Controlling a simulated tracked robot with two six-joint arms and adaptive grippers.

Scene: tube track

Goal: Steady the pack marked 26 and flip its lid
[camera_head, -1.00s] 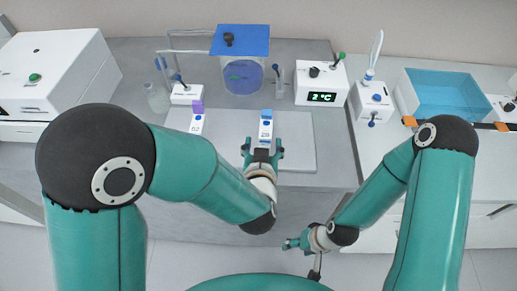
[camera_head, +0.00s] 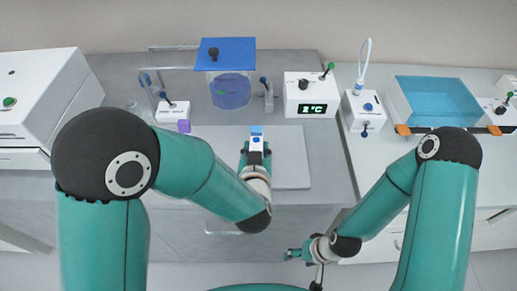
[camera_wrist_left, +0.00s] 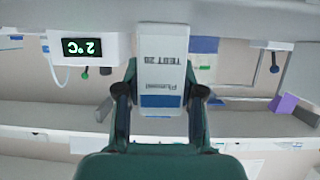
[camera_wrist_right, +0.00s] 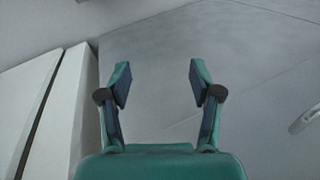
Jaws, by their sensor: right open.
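A slim white pack (camera_head: 256,139) with a blue end stands at the far edge of the pale pad in the head view. In the left wrist view the pack (camera_wrist_left: 161,70) shows inverted print that seems to read TEST 26, and a blue band. My left gripper (camera_head: 256,152) has its fingers against both sides of the pack; the left wrist view shows these fingers (camera_wrist_left: 161,95) too. Whether its lid is open I cannot tell. My right gripper (camera_head: 299,254) is open and empty, low in front of the counter; its spread fingers show in the right wrist view (camera_wrist_right: 157,85).
The pale pad (camera_head: 290,165) is bare to the right of the pack. A purple block (camera_head: 184,126) lies by a small white switch box (camera_head: 172,110). Behind are a blue-lidded vessel (camera_head: 230,92) and a white box reading 2°C (camera_head: 302,95). A blue tank (camera_head: 437,97) stands right.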

